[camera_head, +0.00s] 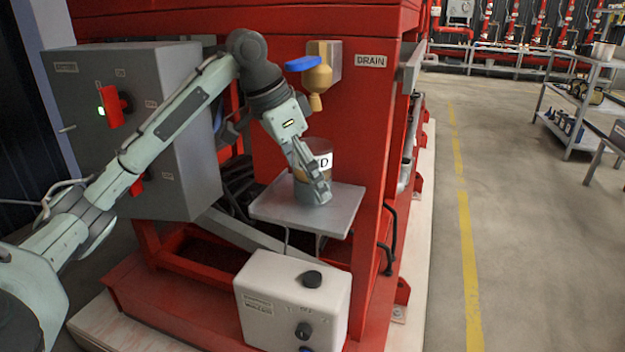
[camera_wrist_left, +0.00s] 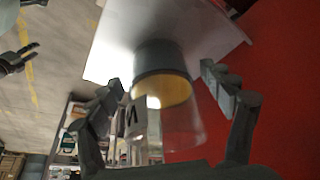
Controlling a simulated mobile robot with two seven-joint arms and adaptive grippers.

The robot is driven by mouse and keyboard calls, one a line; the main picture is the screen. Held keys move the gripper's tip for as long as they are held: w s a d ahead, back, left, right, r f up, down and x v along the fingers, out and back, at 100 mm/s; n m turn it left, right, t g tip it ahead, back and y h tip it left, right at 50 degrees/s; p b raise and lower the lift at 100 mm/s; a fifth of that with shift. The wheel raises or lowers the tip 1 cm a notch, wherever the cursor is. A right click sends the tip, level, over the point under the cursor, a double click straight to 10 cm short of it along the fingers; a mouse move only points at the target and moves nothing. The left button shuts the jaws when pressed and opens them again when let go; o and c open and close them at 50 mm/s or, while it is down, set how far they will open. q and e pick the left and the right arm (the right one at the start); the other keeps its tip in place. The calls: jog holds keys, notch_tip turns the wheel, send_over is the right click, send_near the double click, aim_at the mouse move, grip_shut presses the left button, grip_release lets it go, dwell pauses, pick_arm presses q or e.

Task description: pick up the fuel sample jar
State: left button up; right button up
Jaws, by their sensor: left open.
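The fuel sample jar (camera_head: 325,160) is a clear cylinder with a label marked "D" and amber liquid low inside. It stands upright on a small grey shelf (camera_head: 275,208) below the drain. My left gripper (camera_head: 316,188) is at the jar and covers part of it in the head view. In the left wrist view the jar (camera_wrist_left: 162,112) lies between the two spread fingers of my left gripper (camera_wrist_left: 162,78), with visible gaps at the fingertips. What looks like my right gripper (camera_wrist_left: 20,60) shows at the left edge of that view; its jaw state is unclear.
A yellow drain fitting with a blue handle (camera_head: 303,64) hangs just above the jar. A grey control box (camera_head: 165,120) with red switches is left, and a white box with knobs (camera_head: 290,290) is below the shelf. Open floor (camera_head: 530,220) lies to the right.

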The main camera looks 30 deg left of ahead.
pick_arm(q)
jog(key=shift+w+d+f, duration=0.1)
jog(key=shift+f, duration=0.25)
jog(key=shift+c, duration=0.5)
jog(key=c, duration=1.4)
jog(key=shift+r, duration=0.15)
jog(key=shift+c, duration=0.9)
jog(key=shift+r, duration=0.1)
